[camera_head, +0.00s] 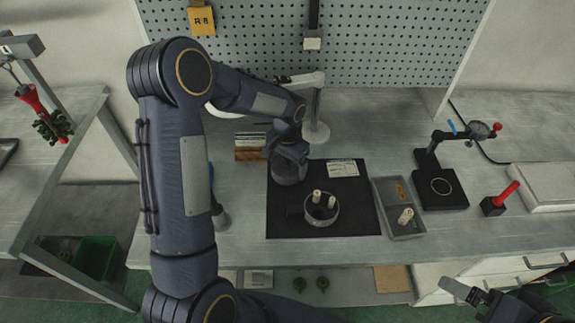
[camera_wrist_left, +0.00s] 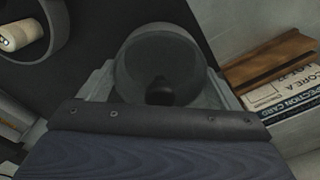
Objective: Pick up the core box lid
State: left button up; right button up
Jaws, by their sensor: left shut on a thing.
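The core box lid (camera_head: 289,175), a grey round piece, is at the upper left of the black mat (camera_head: 350,225) in the head view. My left gripper (camera_head: 288,156) is over it and partly hides it. In the left wrist view the lid (camera_wrist_left: 160,55) is between the two fingers, with a dark knob (camera_wrist_left: 160,92) in front. My left gripper is shut on it. I cannot tell whether it touches the mat. The open round core box (camera_head: 321,211) stands on the mat to its right, with two pale cores. My right gripper (camera_head: 462,290) is partly visible at the lower right; its opening is unclear.
A grey tray (camera_head: 391,224) with a pale piece lies right of the mat. A black stand (camera_head: 440,188) and a red-handled tool (camera_head: 503,196) are further right. A wooden block and cards (camera_head: 249,147) lie left of the mat. A white-based stand (camera_head: 317,135) is behind.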

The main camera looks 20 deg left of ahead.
pick_arm(q)
jog(key=s+d+r, duration=0.1)
jog(key=r, duration=0.1)
jog(key=s+d+r, duration=0.1)
jog(key=r, duration=0.2)
jog(key=d+r+b, duration=0.1)
jog(key=r, duration=0.1)
jog(key=shift+s+d+r, duration=0.25)
jog(key=shift+s+d, duration=0.1)
jog(key=shift+s, duration=0.05)
jog(key=s+d+r+b, duration=0.1)
jog(key=s+d+r, duration=0.3)
jog(key=s+d, duration=0.25)
jog(key=shift+w+d+f, duration=0.25)
jog(key=shift+d+f, duration=0.3)
jog(key=shift+f, duration=0.85)
jog(key=shift+w+d+f, duration=0.2)
jog(key=shift+d+f, duration=0.3)
jog(key=shift+f, duration=0.95)
jog(key=shift+w+d+f, duration=0.25)
jog(key=shift+d+f, duration=0.3)
jog(key=shift+f, duration=0.85)
jog(key=shift+f+b, duration=0.15)
jog(key=shift+b, duration=0.4)
jog(key=o, duration=0.9)
jog(key=shift+c, duration=0.2)
